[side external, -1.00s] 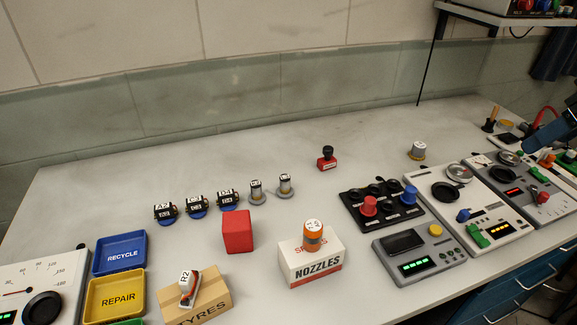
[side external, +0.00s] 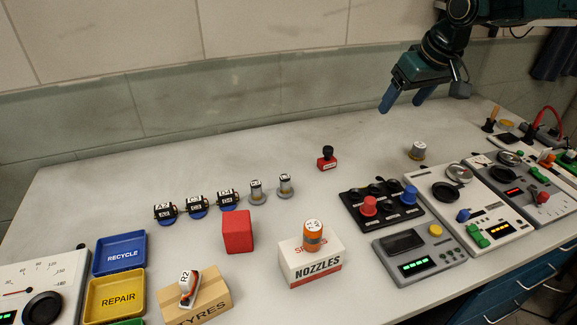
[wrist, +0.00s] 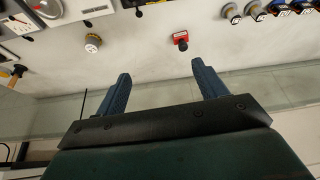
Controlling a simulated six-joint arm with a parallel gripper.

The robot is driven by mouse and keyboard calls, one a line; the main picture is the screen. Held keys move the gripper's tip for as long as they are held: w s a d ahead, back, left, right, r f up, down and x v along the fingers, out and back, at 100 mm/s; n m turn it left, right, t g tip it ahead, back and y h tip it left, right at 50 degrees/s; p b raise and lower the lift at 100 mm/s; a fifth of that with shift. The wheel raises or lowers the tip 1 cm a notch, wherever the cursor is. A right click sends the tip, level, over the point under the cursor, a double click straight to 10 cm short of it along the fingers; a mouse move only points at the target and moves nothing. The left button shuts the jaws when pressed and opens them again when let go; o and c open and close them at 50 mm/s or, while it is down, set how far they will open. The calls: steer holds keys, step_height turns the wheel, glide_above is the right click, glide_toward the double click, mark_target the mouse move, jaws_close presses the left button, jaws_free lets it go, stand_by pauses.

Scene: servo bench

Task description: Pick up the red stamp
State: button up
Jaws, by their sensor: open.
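The red stamp (side external: 327,160) stands upright near the back middle of the bench, with a red base and a black knob handle. It also shows in the wrist view (wrist: 181,39), up from the fingers and nearer the right one. My gripper (side external: 402,100) is open and empty, with blue fingers pointing down. It hangs above the bench, up and to the right of the stamp in the side view. In the wrist view both fingers of my gripper (wrist: 159,72) are spread apart with nothing between them.
A grey-and-gold cylinder (side external: 417,151) stands right of the stamp. A black panel with red and blue knobs (side external: 381,205) lies in front. A red cube (side external: 238,231) and a nozzles box (side external: 312,262) stand nearer the front. The bench around the stamp is clear.

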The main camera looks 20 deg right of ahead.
glide_toward(330, 157)
steer(key=shift+x, duration=2.35)
steer(key=shift+w, duration=0.15)
steer(key=shift+n, duration=0.3)
steer(key=shift+x, duration=2.5)
steer(key=shift+a+f, duration=0.1)
steer(key=shift+s, duration=0.25)
steer(key=c, duration=1.1)
steer(key=shift+r, duration=0.2)
step_height(330, 157, up, 20)
steer(key=shift+f, duration=0.2)
